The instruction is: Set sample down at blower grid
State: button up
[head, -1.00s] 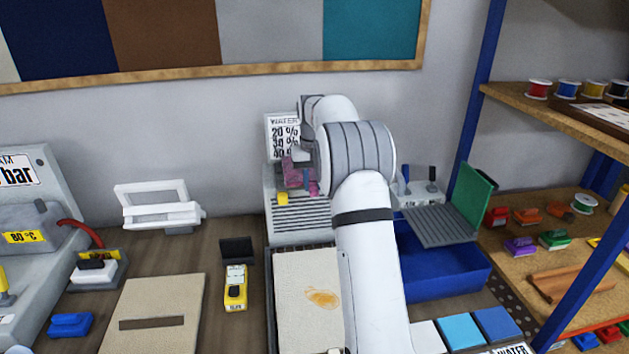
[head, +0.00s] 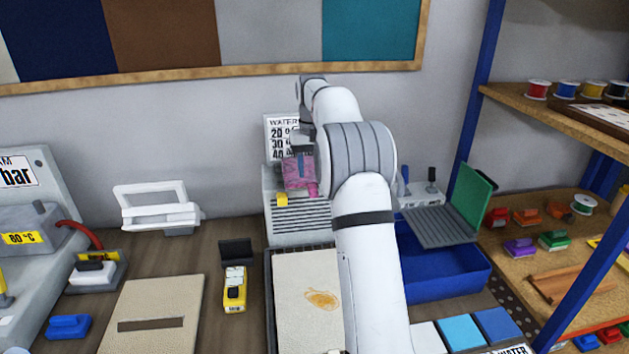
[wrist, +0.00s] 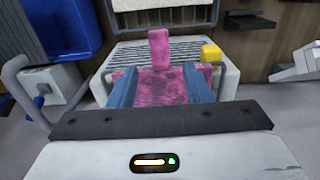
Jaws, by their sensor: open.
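The pink mottled sample (head: 298,174) lies at the top of the pale slotted blower grid (head: 303,216), under my gripper. In the wrist view the sample (wrist: 160,92) lies flat, and its pink tab (wrist: 159,48) reaches out over the slats of the grid (wrist: 130,57). My gripper (wrist: 160,74) is open, with one blue-grey finger on each side of the sample. I cannot tell whether the fingers touch it. In the head view my gripper (head: 301,160) is partly hidden by my arm.
A yellow knob (head: 282,199) sits at the grid's left edge. A WATER percentage sign (head: 281,128) stands behind. A blue bin (head: 445,272) is to the right, and a stained beige rug piece (head: 300,315) lies in front.

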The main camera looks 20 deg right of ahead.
notch_tip(320, 180, up, 7)
jog(key=s+a+r+t, duration=0.1)
jog(key=s+a+r, duration=0.4)
jog(key=s, duration=0.4)
jog(key=s+a+f+n+t, duration=0.1)
jog(key=s+f, duration=0.3)
jog(key=s, duration=0.6)
jog(key=s+a+f, duration=0.4)
jog(key=s, duration=0.6)
jog(key=s+a+f+n+t, duration=0.1)
jog(key=s+a+f, duration=0.2)
jog(key=s, duration=0.7)
notch_tip(320, 180, down, 2)
jog(key=shift+s+a+f+n+t, duration=0.1)
jog(key=shift+s+a+n+t, duration=0.1)
jog(key=shift+s+n+t, duration=0.1)
jog(key=shift+b+x, duration=0.8)
jog(key=shift+x, duration=0.3)
